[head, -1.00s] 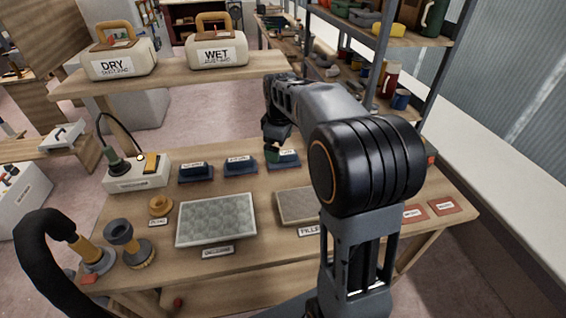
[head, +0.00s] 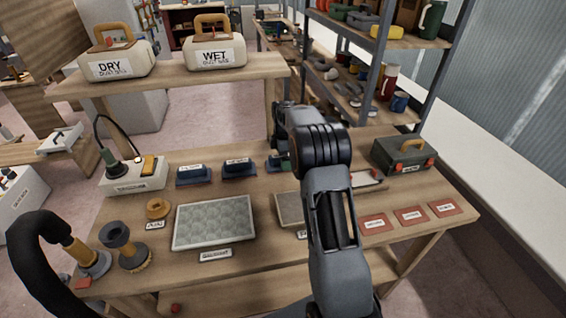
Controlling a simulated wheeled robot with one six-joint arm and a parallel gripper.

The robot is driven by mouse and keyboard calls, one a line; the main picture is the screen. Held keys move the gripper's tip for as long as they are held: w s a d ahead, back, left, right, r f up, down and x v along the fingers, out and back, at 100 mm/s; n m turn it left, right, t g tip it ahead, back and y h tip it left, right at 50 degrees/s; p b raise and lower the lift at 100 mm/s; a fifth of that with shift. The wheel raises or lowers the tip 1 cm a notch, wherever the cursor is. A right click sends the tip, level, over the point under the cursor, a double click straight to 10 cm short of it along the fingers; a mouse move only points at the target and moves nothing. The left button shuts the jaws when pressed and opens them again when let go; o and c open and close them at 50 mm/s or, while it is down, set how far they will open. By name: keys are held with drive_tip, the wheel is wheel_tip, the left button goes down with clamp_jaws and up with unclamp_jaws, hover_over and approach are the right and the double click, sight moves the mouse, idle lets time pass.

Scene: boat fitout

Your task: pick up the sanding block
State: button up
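Two dark blue blocks or holders with small white labels, a left one (head: 194,175) and a middle one (head: 238,168), stand in a row at the back of the bench. A third dark blue one (head: 274,164) stands to their right, partly covered by my arm, with a bit of green at its edge. The labels are too small to read, so I cannot tell which of these, if any, is the sanding block. My gripper is hidden behind my own arm, so its fingers and anything in them do not show.
The wooden bench (head: 180,272) also holds a grey textured panel (head: 214,222), a partly hidden second panel (head: 289,208), a grey-green toolbox (head: 402,154) and red labelled cards (head: 410,215). DRY (head: 113,63) and WET (head: 215,52) containers stand on the raised shelf behind.

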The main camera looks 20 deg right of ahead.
drive_tip(key=shift+f, duration=1.4)
drive_tip(key=c, duration=1.1)
drive_tip(key=shift+r, duration=0.2)
drive_tip(key=shift+r, duration=0.3)
wheel_tip(320, 180, up, 2)
drive_tip(key=s+a+r+b, duration=0.1)
drive_tip(key=s+a+r, duration=0.1)
drive_tip(key=s+r, duration=0.3)
drive_tip(key=s+a+r+b, duration=0.1)
drive_tip(key=s+a+r, duration=0.2)
drive_tip(key=s+r, duration=0.2)
drive_tip(key=s, duration=0.3)
drive_tip(key=shift+a, duration=0.25)
